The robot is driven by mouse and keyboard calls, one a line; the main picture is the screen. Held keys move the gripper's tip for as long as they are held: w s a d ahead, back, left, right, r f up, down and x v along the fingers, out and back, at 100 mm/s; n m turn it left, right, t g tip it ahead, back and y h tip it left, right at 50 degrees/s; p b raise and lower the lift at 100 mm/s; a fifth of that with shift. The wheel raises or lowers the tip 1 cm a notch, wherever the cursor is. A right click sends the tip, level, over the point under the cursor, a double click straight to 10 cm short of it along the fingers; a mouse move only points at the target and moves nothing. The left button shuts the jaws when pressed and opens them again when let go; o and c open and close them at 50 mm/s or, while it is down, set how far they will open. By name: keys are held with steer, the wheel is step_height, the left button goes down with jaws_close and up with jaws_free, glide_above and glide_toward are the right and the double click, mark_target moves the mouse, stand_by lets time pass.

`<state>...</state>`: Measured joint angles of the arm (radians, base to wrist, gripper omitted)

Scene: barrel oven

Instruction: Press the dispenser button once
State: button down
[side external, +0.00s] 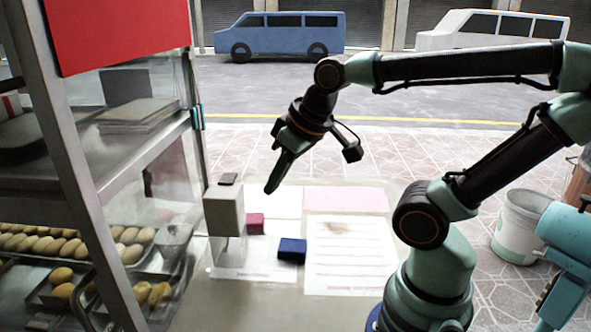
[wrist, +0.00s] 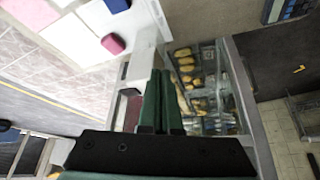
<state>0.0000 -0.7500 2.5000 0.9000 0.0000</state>
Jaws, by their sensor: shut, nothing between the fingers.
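The dispenser (side external: 224,211) is a pale grey box standing upright on the counter beside the glass case in the side external view. A dark flat piece on its top (side external: 228,179) looks like the button. My gripper (side external: 270,189) is shut and empty, its green fingers pointing down and left. In that view its tips are to the right of the dispenser's top and apart from it. In the wrist view my gripper (wrist: 161,74) shows its two fingers together, in front of a pale block (wrist: 141,64) that seems to be the dispenser and is partly hidden. The button cannot be made out there.
A dark pink block (side external: 255,223) and a blue block (side external: 291,249) lie on the counter near the dispenser. White and pink papers (side external: 350,255) lie to their right. The glass case (side external: 120,170) with trays of food stands close on the left. A bucket (side external: 520,226) is at right.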

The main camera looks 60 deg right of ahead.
stand_by(0.4)
step_height(320, 180, up, 6)
steer(key=n+t+h, duration=0.1)
steer(key=n+t, duration=0.2)
steer(key=n, duration=0.5)
glide_above(232, 179)
steer(key=shift+d+f, duration=0.15)
steer(key=shift+f, duration=0.05)
steer(key=shift+f, duration=4.4)
steer(key=shift+f, duration=0.1)
steer(key=shift+f, duration=0.3)
steer(key=shift+f, duration=0.45)
steer(key=shift+r, duration=0.8)
